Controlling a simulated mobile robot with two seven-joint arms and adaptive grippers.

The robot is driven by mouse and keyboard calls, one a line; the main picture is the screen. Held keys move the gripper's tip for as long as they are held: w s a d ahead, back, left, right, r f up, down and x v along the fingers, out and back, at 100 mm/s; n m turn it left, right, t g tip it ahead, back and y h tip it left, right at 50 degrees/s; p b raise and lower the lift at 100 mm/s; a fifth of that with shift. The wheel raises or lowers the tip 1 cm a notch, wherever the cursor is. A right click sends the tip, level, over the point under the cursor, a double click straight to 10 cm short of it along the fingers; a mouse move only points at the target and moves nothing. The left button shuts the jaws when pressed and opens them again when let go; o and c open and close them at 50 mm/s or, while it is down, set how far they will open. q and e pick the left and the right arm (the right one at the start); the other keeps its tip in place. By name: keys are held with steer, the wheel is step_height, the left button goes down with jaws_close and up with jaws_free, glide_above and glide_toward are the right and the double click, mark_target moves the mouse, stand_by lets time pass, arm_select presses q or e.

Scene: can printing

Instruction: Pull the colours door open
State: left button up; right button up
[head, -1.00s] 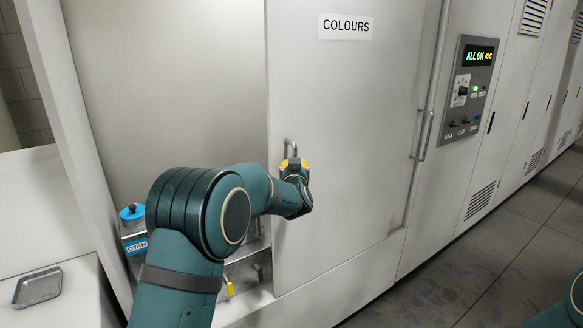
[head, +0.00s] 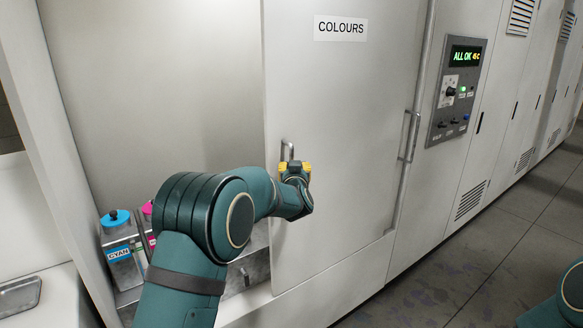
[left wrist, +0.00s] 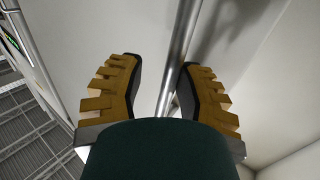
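The colours door (head: 335,110) is a pale panel with a "COLOURS" sign (head: 341,28). It stands partly open, with an opening on its left. Its metal handle (head: 286,149) sits near the door's left edge. My left gripper (head: 295,168) is at the handle's lower end. In the left wrist view the handle bar (left wrist: 183,40) runs between the two yellow-padded fingers (left wrist: 160,85). The fingers are apart, and the bar lies closer to the right one; I cannot tell whether they touch. My right gripper is out of view.
In the opening, a cyan container (head: 119,250) and a magenta-capped one (head: 147,208) stand at the lower left. A control panel (head: 458,90) reading "ALL OK" is right of the door. A metal tray (head: 20,296) lies at far left.

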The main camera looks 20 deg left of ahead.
arm_select(q)
steer(key=v, duration=1.2)
steer(key=shift+a+r, duration=0.1)
steer(key=s+d+f+m+g+h, duration=0.1)
steer(key=s+f+g+h, duration=0.4)
steer(key=f, duration=0.9)
steer(key=s+d+f+m+g, duration=0.1)
steer(key=s+d+f+g, duration=0.1)
steer(key=s+f, duration=0.8)
steer(key=s+d+f+g+h, duration=0.1)
steer(key=s+d+f+g, duration=0.1)
steer(key=s+f+g, duration=0.2)
steer(key=s+d+f+g+h, duration=0.2)
steer(key=s+f+g, duration=0.2)
steer(key=s+f, duration=0.7)
steer(key=s, duration=0.4)
steer(key=shift+s+d+f+n+g, duration=0.25)
steer(key=shift+d+n+g, duration=0.05)
steer(key=shift+d+n, duration=0.1)
